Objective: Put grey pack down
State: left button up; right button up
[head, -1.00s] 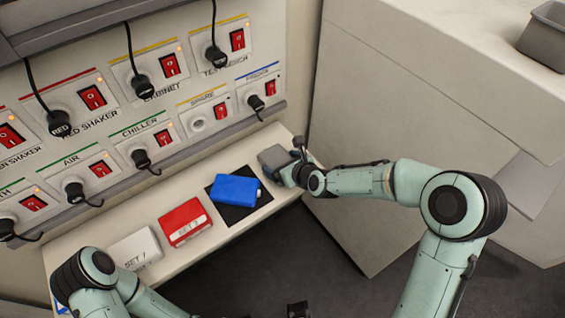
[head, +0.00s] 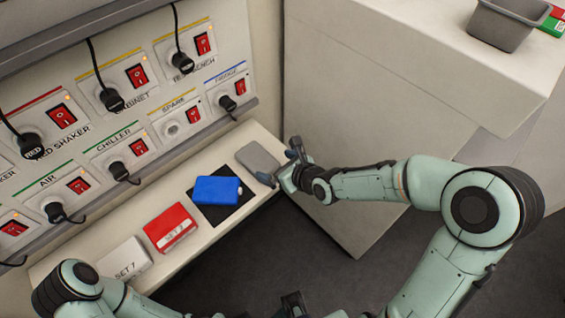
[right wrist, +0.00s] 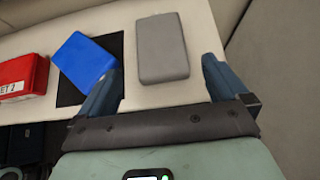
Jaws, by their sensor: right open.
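The grey pack (head: 257,158) lies flat on the white shelf, at its right end, beside the black mat. It also shows in the right wrist view (right wrist: 162,48), beyond and between my open fingers. My right gripper (head: 285,166) is open and empty, just to the right of the pack and apart from it. In the right wrist view my right gripper (right wrist: 158,85) has its fingers spread wide. My left arm shows at the lower left, but I cannot make out its jaws.
A blue pack (head: 217,190) lies on the black mat (head: 236,207). A red pack (head: 170,228) and a white pack (head: 124,260) lie further left on the shelf (head: 202,238). A socket panel with switches and cables stands behind. A grey bin (head: 507,24) sits on the right counter.

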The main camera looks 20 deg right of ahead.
pick_arm(q)
jog(key=shift+w+r+p, duration=0.2)
jog(key=shift+r+p, duration=0.15)
jog(key=shift+r, duration=0.2)
jog(key=shift+w+r+p, duration=0.2)
jog(key=shift+r+p, duration=0.15)
jog(key=shift+r, duration=0.2)
pick_arm(e)
jog(key=shift+v, duration=1.2)
